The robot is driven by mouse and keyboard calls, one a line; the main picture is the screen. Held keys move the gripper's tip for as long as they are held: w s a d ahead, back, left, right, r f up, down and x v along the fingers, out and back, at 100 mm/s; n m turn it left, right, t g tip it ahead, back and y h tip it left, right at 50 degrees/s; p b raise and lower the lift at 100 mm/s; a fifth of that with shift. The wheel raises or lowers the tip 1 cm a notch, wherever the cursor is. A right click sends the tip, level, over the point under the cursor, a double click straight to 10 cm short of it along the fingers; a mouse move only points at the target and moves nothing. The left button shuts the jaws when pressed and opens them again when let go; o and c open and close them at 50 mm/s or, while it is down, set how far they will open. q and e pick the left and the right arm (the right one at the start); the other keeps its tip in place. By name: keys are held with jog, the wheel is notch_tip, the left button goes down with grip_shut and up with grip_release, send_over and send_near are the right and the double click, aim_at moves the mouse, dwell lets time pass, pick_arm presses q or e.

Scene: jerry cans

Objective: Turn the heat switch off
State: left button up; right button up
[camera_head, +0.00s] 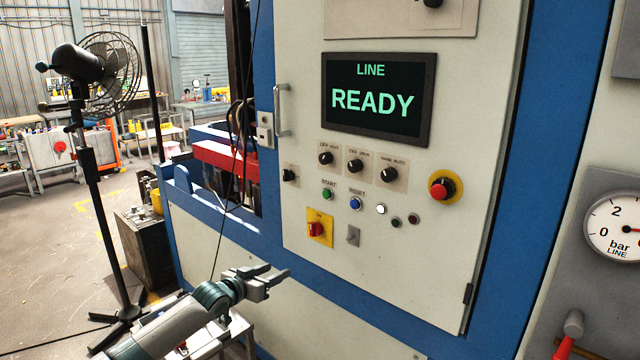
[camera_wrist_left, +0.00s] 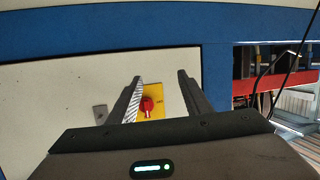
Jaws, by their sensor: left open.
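Three black rotary knobs sit in a row under the display on the cream control panel (camera_head: 420,265). The left knob (camera_head: 325,158) has a small label that seems to read OFF HEAT. The middle knob (camera_head: 355,166) and the right knob (camera_head: 389,175) have similar small labels. The exact pointer angles are too small to tell. My left gripper (camera_head: 276,275) is open and empty, below and left of the knobs, in front of the lower panel. In the left wrist view its open fingers (camera_wrist_left: 158,78) frame a red rotary switch (camera_wrist_left: 148,104) on a yellow plate. My right gripper is not in view.
The red switch (camera_head: 316,229) also shows in the head view, beside a grey toggle plate (camera_head: 352,235). Above are a green button (camera_head: 327,194), a blue button (camera_head: 355,203) and a red emergency stop (camera_head: 440,188). The display (camera_head: 378,98) reads LINE READY. A door handle (camera_head: 281,110) sticks out left.

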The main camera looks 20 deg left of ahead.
pick_arm(q)
jog(key=s+d+r+m+t+h, duration=0.1)
jog(key=s+d+r+h, duration=0.1)
jog(key=r, duration=1.3)
jog(key=s+d+r+m+t+h, duration=0.1)
jog(key=s+d+r+h, duration=0.1)
jog(key=r, duration=1.4)
jog(key=shift+b, duration=0.4)
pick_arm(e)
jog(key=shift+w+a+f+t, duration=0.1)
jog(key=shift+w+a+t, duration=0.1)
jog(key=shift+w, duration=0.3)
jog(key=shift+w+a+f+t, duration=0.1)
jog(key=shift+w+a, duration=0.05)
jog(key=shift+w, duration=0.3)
pick_arm(q)
jog(key=shift+s+r, duration=0.1)
jog(key=p, duration=0.2)
send_near(322, 159)
jog(key=p+x, duration=0.3)
jog(key=x, duration=0.4)
jog(key=shift+d+p, duration=0.15)
jog(key=shift+p, duration=0.15)
jog(key=shift+x, duration=0.9)
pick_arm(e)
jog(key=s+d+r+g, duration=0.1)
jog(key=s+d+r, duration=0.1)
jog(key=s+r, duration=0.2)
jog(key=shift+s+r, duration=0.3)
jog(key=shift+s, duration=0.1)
